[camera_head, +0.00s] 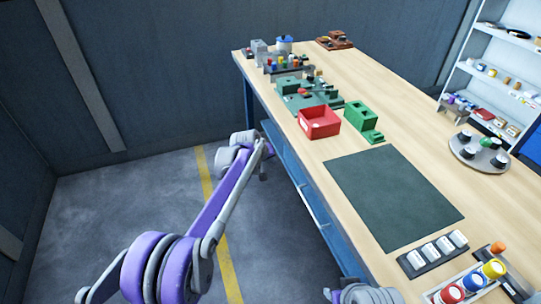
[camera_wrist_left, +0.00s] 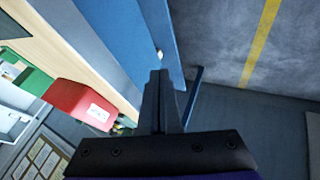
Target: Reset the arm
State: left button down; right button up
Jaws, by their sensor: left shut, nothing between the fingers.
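My left arm, purple and grey, reaches up from the lower left in the head view. Its gripper (camera_head: 263,174) hangs beside the left edge of the workbench, over the floor and outside the tabletop. In the left wrist view the two dark fingers (camera_wrist_left: 162,78) are together and empty, in front of the blue side of the bench (camera_wrist_left: 150,35).
The wooden workbench (camera_head: 400,110) carries a red bin (camera_head: 319,122), a green block (camera_head: 363,119), a dark mat (camera_head: 392,198) and a round grey tray (camera_head: 470,164). A shelf (camera_head: 500,45) stands at the right. The floor (camera_head: 110,215) left of the bench is clear.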

pick_arm(q)
jog(key=shift+s+r, duration=0.1)
jog(key=shift+r, duration=0.05)
jog(key=s+a+r+y+p, duration=0.1)
jog(key=s+a+r, duration=0.35)
jog(key=s, duration=0.25)
jog(key=s+a+r+m+p, duration=0.1)
jog(key=s+a+r, duration=0.2)
jog(key=s+a, duration=0.3)
jog(key=s+a+r+y, duration=0.1)
jog(key=s+a+r, duration=0.25)
jog(key=s, duration=0.45)
jog(key=s+a+f, duration=0.2)
jog(key=s+a, duration=0.1)
jog(key=s, duration=0.4)
jog(key=s+a+f+y+p, duration=0.1)
jog(key=s+a+f, duration=0.1)
jog(key=s, duration=0.6)
jog(key=s+a+f+m+y+p, duration=0.1)
jog(key=s+a, duration=0.2)
jog(key=s, duration=0.4)
jog(key=shift+s+a+f+g, duration=0.3)
jog(key=shift+s+f, duration=0.05)
jog(key=shift+f, duration=0.05)
